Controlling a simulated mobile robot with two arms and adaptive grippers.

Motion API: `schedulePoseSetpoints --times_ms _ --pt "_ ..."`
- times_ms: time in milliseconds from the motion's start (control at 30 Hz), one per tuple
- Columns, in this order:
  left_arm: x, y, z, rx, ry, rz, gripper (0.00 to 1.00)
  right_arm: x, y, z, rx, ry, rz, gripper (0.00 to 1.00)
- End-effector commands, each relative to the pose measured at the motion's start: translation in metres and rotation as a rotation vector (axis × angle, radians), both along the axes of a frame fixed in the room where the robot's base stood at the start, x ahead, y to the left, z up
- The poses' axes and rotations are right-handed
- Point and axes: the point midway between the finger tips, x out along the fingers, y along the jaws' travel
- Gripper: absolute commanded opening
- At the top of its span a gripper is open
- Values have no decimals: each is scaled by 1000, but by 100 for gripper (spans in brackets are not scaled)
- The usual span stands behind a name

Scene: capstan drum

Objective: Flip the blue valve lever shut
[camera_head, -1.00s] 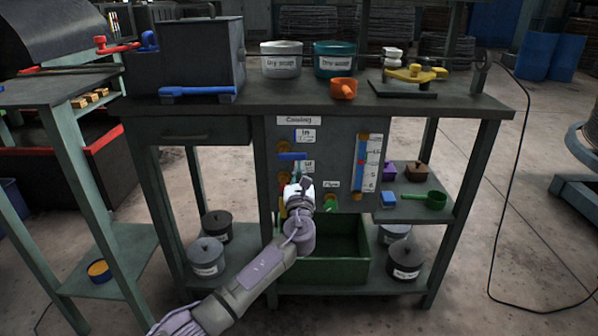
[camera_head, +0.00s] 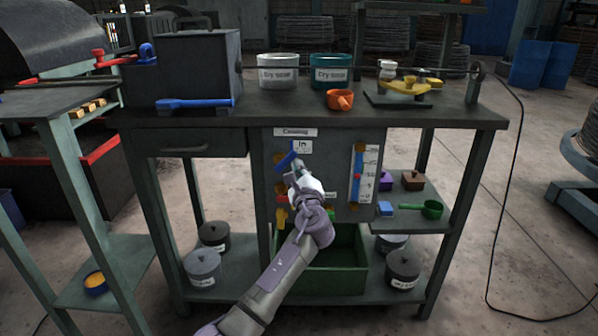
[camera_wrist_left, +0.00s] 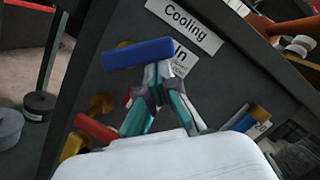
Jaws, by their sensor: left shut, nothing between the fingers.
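The blue valve lever (camera_head: 285,162) is on the front panel under the "Cooling" and "In" labels. In the head view it is tilted, its right end higher than its left. In the left wrist view the blue lever (camera_wrist_left: 138,53) lies across the picture just beyond my fingertips. My left gripper (camera_head: 298,172) is shut and empty, right at the lever's lower right side. Its fingertips (camera_wrist_left: 155,84) meet close under the lever; whether they touch it I cannot tell. The lever's pivot is partly hidden. My right gripper is not in view.
A red lever (camera_wrist_left: 97,129) sits below the blue one. A level gauge (camera_head: 358,175) stands to the right on the panel. A green bin (camera_head: 335,280) is below.

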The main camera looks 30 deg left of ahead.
Motion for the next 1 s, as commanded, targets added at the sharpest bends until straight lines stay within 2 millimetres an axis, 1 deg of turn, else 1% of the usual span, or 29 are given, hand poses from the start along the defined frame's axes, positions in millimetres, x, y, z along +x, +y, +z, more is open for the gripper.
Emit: schedulePoseSetpoints --times_ms 33,333,367,400,600,800,1000 --pt "-1 1 6 -41 -26 2 0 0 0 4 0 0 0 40" --pt "-4 7 20 -282 -173 2 0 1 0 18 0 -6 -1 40" --pt "-5 8 21 -306 -188 2 0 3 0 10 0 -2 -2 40" --pt "-5 9 23 -335 -206 2 0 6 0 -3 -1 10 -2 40" --pt "-9 14 28 -468 -287 2 0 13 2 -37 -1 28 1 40" --pt "-11 19 31 -563 -344 3 0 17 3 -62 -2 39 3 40" --pt "-13 21 32 -617 -378 3 0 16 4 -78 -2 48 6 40"
